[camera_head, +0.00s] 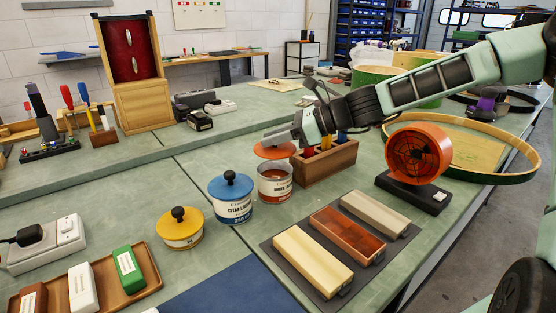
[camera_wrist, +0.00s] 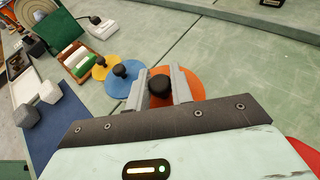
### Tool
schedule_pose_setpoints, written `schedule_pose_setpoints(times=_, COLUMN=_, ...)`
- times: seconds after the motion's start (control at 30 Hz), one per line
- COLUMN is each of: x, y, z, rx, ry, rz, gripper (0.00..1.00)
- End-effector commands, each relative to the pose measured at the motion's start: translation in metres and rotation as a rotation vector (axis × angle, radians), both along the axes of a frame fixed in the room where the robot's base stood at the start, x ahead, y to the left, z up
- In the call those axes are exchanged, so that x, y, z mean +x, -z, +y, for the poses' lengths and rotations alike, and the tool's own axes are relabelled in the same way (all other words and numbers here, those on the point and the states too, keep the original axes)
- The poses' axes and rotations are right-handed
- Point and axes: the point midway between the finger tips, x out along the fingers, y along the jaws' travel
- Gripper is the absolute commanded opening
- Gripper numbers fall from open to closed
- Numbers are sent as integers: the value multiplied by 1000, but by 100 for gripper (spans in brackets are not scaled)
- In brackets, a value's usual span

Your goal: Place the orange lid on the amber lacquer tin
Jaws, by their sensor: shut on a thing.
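The orange lid (camera_head: 275,151) is a round disc with a black knob. My gripper (camera_head: 277,139) is shut on the knob and holds the lid just above the amber lacquer tin (camera_head: 275,186). The tin stands upright on the bench, and its open top shows below the lid with a small gap. In the wrist view my gripper (camera_wrist: 160,80) has a finger on each side of the knob, and the orange lid (camera_wrist: 184,88) spreads out below. The tin is not visible there.
A blue-lidded tin (camera_head: 231,197) stands left of the amber tin, and a yellow-lidded tin (camera_head: 180,229) farther left. A wooden box of tools (camera_head: 327,166) is close on the right. Sample blocks (camera_head: 347,235) lie on a dark mat in front. Bare bench lies behind the tins.

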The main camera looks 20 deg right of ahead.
Motion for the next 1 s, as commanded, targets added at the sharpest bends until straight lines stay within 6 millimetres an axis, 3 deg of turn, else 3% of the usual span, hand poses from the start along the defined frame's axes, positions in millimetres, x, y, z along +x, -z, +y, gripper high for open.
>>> schedule_pose_setpoints(times=0.4, x=0, y=48, z=0, rx=1, ry=-2, rz=0, gripper=0)
schedule_pose_setpoints(times=0.8, x=0, y=53, z=0, rx=-1, ry=-1, rz=-2, gripper=0)
schedule_pose_setpoints(times=0.83, x=0, y=53, z=0, rx=-1, ry=-1, rz=-2, gripper=25)
schedule_pose_setpoints(times=0.9, x=0, y=53, z=0, rx=-1, ry=-1, rz=-2, gripper=44)
schedule_pose_setpoints(times=1.0, x=0, y=53, z=0, rx=-1, ry=-1, rz=-2, gripper=44)
